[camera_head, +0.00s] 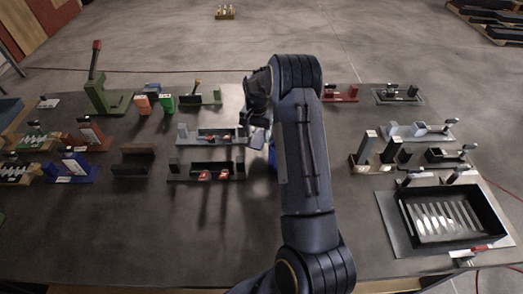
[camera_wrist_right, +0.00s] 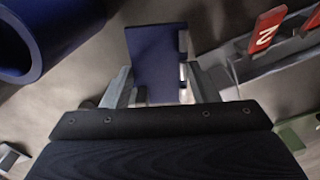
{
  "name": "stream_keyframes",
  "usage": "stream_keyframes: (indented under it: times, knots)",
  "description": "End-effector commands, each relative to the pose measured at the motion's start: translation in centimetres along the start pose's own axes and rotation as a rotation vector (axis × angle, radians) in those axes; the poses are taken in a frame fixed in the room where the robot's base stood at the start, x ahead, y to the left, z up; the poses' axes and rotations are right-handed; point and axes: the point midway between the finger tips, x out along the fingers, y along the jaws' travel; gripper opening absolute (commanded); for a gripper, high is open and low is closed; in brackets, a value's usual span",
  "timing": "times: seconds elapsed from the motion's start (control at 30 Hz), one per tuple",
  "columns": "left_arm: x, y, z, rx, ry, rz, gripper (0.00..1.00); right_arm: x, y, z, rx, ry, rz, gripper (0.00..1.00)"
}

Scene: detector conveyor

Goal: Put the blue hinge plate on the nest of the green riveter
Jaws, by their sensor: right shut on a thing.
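The blue hinge plate (camera_wrist_right: 156,55) is held between the fingers of my right gripper (camera_wrist_right: 158,88) in the right wrist view, its flat leaf pointing away and a metal knuckle on its right edge. In the head view my right gripper (camera_head: 259,122) is above the back middle of the table; the plate is hardly visible there. A green press with an upright lever and red grip (camera_head: 104,94), which looks like the green riveter, stands at the back left, well apart from the gripper. Its nest is too small to make out. My left gripper is not in view.
Grey fixtures with red pieces (camera_head: 210,174) sit near the gripper. Orange and green blocks (camera_head: 165,103) stand near the press. A black tray (camera_head: 406,222) is at the right.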

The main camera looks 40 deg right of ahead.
Motion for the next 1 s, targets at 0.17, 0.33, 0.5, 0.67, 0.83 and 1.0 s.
stream_keyframes:
  times: [0.17,0.33,0.5,0.67,0.83,1.0]
  knots:
    - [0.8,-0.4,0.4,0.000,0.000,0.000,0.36,1.6,1.2,0.5,0.000,0.002,-0.002,0.26]
    - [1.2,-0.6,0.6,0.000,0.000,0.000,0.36,2.7,1.9,0.9,0.001,0.000,0.000,0.26]
    - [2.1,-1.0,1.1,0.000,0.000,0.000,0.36,5.3,2.0,0.9,0.000,0.000,-0.001,0.26]
    - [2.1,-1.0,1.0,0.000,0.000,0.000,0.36,5.7,2.0,0.9,0.000,0.002,-0.002,0.26]
    - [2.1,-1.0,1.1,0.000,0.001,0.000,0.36,5.8,2.0,0.9,0.000,0.002,-0.002,0.26]
    - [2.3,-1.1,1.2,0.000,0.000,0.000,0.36,6.0,2.0,0.9,0.000,0.001,-0.001,0.62]
